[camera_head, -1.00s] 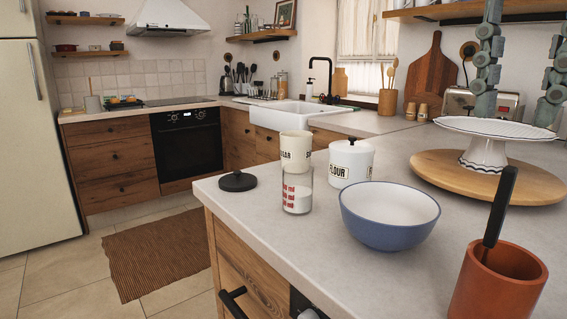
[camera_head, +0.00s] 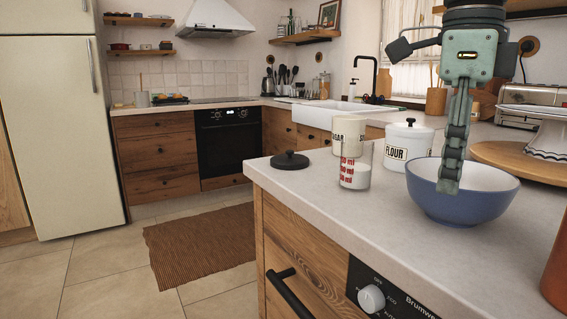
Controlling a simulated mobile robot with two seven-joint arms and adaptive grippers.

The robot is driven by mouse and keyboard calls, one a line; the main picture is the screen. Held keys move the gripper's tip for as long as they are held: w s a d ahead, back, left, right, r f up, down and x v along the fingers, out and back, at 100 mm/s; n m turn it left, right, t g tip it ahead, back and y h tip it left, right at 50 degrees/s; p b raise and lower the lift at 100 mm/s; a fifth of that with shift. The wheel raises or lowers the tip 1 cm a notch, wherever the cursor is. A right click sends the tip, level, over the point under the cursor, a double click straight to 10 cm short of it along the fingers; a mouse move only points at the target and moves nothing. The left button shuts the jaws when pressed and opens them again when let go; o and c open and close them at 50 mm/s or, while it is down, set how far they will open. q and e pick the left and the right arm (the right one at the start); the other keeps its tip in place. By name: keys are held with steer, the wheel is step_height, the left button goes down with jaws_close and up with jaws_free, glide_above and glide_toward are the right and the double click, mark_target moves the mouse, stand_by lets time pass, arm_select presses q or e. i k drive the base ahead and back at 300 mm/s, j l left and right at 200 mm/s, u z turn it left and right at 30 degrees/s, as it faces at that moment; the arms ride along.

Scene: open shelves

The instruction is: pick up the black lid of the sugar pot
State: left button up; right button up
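My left gripper is out of view.
A blue bowl (camera_head: 475,205), a white flour pot (camera_head: 407,145) with a black-knobbed lid, and a wooden board (camera_head: 510,158) with a white stand (camera_head: 548,139) are on the counter. The counter around the lid is clear. A black drawer handle (camera_head: 292,300) sticks out below.

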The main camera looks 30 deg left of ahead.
mark_target(289, 161)
steer(key=k+j+z, duration=0.1)
steer(key=j, duration=0.4)
steer(key=k+j+z, duration=0.1)
steer(key=j, duration=0.4)
steer(key=i+j, duration=0.15)
steer(key=j, duration=0.2)
steer(key=i+j+z, duration=0.1)
steer(key=j, duration=0.25)
steer(key=i+j+z, duration=0.1)
steer(key=j, duration=0.3)
steer(key=i+j+z, duration=0.1)
steer(key=i+j, duration=0.35)
